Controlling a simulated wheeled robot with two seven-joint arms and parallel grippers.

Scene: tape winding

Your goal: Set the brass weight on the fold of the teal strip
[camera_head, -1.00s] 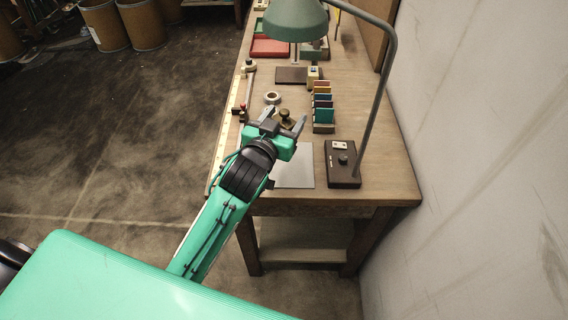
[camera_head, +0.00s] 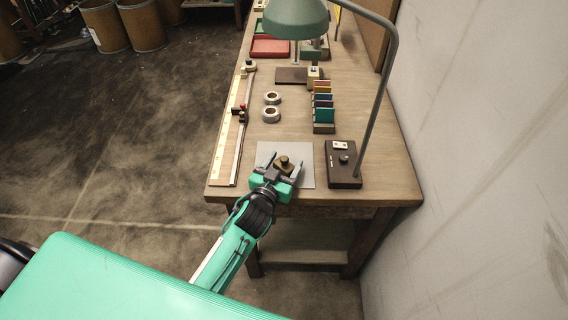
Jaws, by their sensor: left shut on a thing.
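The brass weight (camera_head: 284,161) is a small dark-gold piece with a knob on top. My left gripper (camera_head: 283,168) is shut on it, with the weight between its fingers over the pale grey sheet (camera_head: 302,180) near the table's front edge. I cannot tell whether the weight touches the sheet. No folded teal strip shows clearly; the gripper hides part of the sheet. A teal piece (camera_head: 324,116) stands at the front of a small rack. My right gripper is not in view.
Two tape rolls (camera_head: 271,115) lie left of the rack of coloured pieces (camera_head: 323,128). A long ruler-like board (camera_head: 228,150) runs along the left edge. The lamp base (camera_head: 343,165) stands right of the sheet. A red tray (camera_head: 270,48) is farther back.

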